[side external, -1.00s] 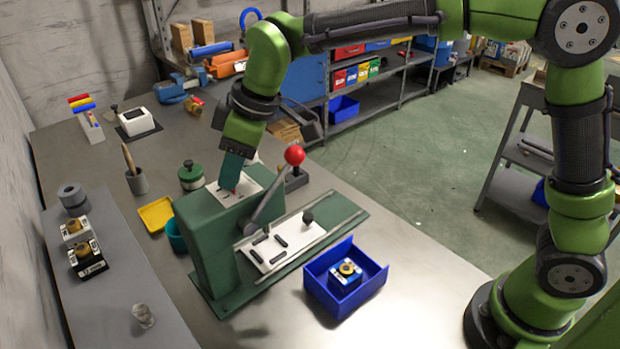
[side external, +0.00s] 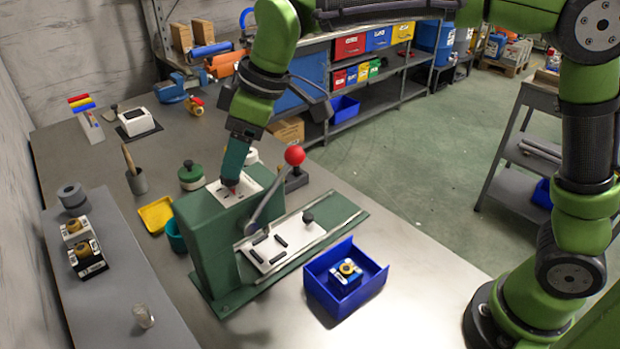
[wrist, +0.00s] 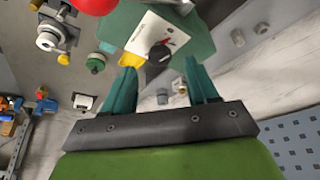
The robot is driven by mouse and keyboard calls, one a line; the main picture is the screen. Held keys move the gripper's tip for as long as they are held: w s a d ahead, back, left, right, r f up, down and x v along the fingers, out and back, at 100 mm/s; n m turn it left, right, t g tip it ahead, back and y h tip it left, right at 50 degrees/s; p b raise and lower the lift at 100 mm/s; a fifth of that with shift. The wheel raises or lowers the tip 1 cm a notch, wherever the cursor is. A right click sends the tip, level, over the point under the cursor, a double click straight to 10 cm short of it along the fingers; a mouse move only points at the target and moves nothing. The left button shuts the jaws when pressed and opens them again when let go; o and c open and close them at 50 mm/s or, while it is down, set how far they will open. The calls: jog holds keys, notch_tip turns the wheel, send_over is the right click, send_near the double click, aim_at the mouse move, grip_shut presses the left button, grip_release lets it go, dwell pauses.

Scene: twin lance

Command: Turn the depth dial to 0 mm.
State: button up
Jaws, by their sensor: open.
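The green machine (side external: 215,240) stands on the bench with a white dial plate (side external: 243,187) on top. In the wrist view the plate (wrist: 150,32) carries a black round dial (wrist: 159,53) with a red mark beside it; the scale figures are too small to read. My gripper (side external: 231,183) points down just over the plate in the side view and hides the dial there. In the wrist view my gripper (wrist: 158,68) has its two teal fingers apart, with the dial beyond and between their tips. Nothing is held, and contact with the dial cannot be told.
A lever with a red ball (side external: 294,155) rises right beside the plate. A blue bin (side external: 325,292) holding a small block stands in front of the machine. A yellow tray (side external: 156,213), teal cup (side external: 177,236) and green jar (side external: 191,176) stand to the left and behind.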

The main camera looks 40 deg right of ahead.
jog(key=v, duration=1.3)
jog(key=shift+r, duration=0.35)
jog(key=d+f+m, duration=0.1)
jog(key=s+d+f+m, duration=0.1)
jog(key=f, duration=0.1)
jog(key=d+f+m, duration=0.1)
jog(key=f+m, duration=0.1)
jog(key=shift+s+d+f+t+h, duration=0.1)
jog(key=shift+s+d+t+h, duration=0.15)
jog(key=shift+s+t+h, duration=0.05)
jog(key=s+d+f+m+t, duration=0.3)
jog(key=s+d+f+m, duration=0.6)
jog(key=s+d, duration=0.4)
jog(key=shift+d+f+h, duration=0.15)
jog(key=shift+d+h, duration=0.25)
jog(key=shift+d, duration=0.35)
